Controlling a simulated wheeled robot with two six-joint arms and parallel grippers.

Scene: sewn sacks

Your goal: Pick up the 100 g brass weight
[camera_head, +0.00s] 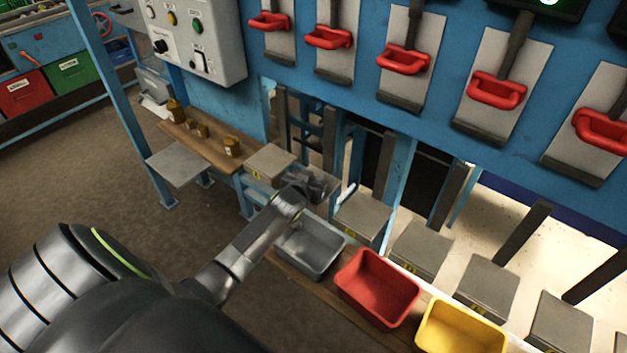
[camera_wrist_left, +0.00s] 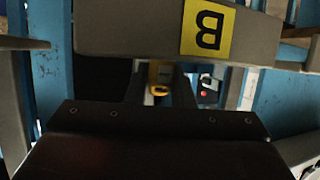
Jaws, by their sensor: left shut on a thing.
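My left gripper (camera_head: 318,184) is over the row of grey plates, at the right end of the wooden shelf. In the left wrist view its fingers (camera_wrist_left: 160,88) are shut on a small brass-yellow piece, the brass weight (camera_wrist_left: 160,76), of which only a part shows. Its size marking cannot be read. In the head view the held weight is hidden by the gripper. Other brass weights of different sizes stand on the wooden shelf, among them a tall one (camera_head: 175,110) and a nearer one (camera_head: 232,147). My right gripper is not in view.
A grey plate with a yellow B label (camera_wrist_left: 208,30) is close ahead of the gripper. Grey (camera_head: 312,248), red (camera_head: 378,288) and yellow (camera_head: 458,328) trays stand below. More grey plates (camera_head: 362,217) and dark uprights line the blue frame. Red handles (camera_head: 404,60) hang above.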

